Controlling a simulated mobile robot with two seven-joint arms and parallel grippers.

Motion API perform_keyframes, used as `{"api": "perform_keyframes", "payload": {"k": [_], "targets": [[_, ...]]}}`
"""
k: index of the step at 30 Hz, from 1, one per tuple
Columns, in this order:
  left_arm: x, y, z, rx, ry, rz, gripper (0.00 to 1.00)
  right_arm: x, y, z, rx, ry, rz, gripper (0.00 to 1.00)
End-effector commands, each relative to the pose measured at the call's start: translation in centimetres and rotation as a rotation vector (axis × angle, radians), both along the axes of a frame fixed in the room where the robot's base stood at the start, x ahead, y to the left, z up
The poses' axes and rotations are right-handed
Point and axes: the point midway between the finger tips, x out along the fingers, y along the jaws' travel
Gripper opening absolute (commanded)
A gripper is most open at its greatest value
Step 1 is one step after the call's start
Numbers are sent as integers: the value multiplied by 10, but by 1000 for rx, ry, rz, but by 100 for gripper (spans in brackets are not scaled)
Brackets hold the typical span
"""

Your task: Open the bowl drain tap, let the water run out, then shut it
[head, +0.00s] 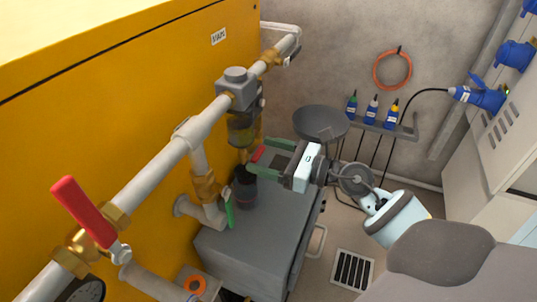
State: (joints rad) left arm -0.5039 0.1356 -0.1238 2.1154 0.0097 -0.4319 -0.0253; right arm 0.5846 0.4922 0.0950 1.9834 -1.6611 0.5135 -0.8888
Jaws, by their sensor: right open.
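The filter's clear bowl (241,132) hangs under a grey filter head (238,90) on the white pipe. It looks to hold yellowish-green liquid, but the level is hard to tell. Below it is the small bowl drain tap with a red lever (258,154); whether it is open or shut is too small to tell. A dark cup (245,188) stands beneath it on the grey cabinet. My right gripper (261,156) comes in from the right, open, with its green fingers on either side of the red lever. I cannot tell whether they touch it. My left gripper is out of view.
A large red-handled valve (84,212) is on the pipe at front left. A green-handled tap (229,208) sits close beside the cup. The grey cabinet top (275,205) is bare to the right. A round dark stool or plate (321,122) stands behind my right gripper.

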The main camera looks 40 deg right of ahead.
Motion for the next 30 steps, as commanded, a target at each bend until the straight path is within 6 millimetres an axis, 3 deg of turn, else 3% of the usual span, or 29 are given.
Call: {"api": "perform_keyframes", "payload": {"k": [2, 12, 20, 30], "targets": [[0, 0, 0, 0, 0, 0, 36, 0, 0, 0, 0, 0, 0, 72], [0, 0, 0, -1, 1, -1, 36, 0, 0, 0, 0, 0, 0, 30], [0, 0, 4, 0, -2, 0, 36, 0, 0, 1, 27, 15, 0, 30], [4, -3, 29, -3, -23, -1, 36, 0, -1, 1, 204, 119, 0, 30]]}}
